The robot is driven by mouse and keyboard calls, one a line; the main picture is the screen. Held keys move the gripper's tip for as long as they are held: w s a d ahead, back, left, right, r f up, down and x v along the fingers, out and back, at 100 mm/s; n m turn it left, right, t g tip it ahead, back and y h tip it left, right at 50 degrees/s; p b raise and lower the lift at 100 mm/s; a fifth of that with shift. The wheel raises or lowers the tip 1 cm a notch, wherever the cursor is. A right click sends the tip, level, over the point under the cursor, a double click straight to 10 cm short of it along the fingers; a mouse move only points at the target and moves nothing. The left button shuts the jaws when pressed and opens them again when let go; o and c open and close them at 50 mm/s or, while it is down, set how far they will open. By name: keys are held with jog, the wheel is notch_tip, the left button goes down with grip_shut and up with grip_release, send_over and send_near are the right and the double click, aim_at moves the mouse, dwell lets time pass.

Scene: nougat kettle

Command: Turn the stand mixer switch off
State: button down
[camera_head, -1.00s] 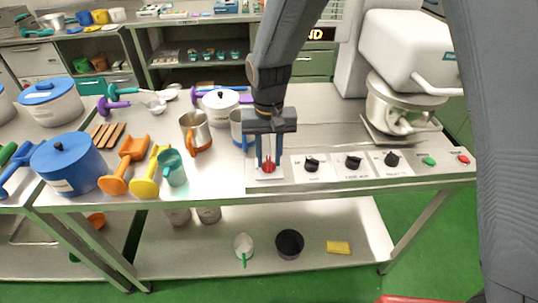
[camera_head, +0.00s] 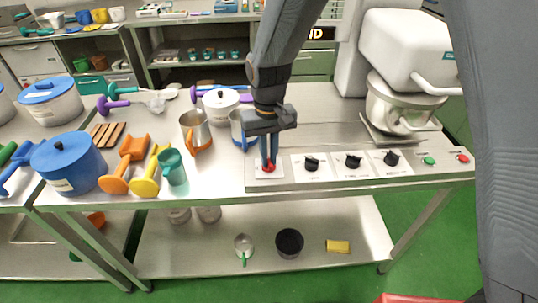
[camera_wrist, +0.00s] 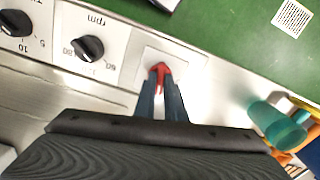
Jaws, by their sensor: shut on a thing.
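The stand mixer (camera_head: 408,60), white with a steel bowl, stands at the back right of the steel table. Its control strip along the table's front edge carries a red switch (camera_head: 268,168) on a white plate at the left end. My gripper (camera_head: 269,160) points down at this switch, with its fingers shut on it. In the wrist view the red switch (camera_wrist: 160,70) shows between the tips of my gripper (camera_wrist: 161,84). The fingers partly hide the switch, and any on or off marking on its plate cannot be read.
Several black knobs (camera_head: 353,162) sit right of the switch, then a green button (camera_head: 428,161) and a red button (camera_head: 463,158). A steel jug (camera_head: 196,132), a teal cup (camera_head: 172,167) and orange and yellow scoops stand to the left. Green floor lies before the table.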

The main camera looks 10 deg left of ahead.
jog(key=n, duration=0.4)
jog(key=shift+w+r+n, duration=0.1)
jog(key=shift+n, duration=0.2)
jog(key=n, duration=0.3)
jog(key=shift+n, duration=0.4)
jog(key=n, duration=0.3)
jog(key=shift+a+n, duration=0.1)
jog(key=shift+n, duration=1.9)
jog(key=c, duration=1.8)
grip_release()
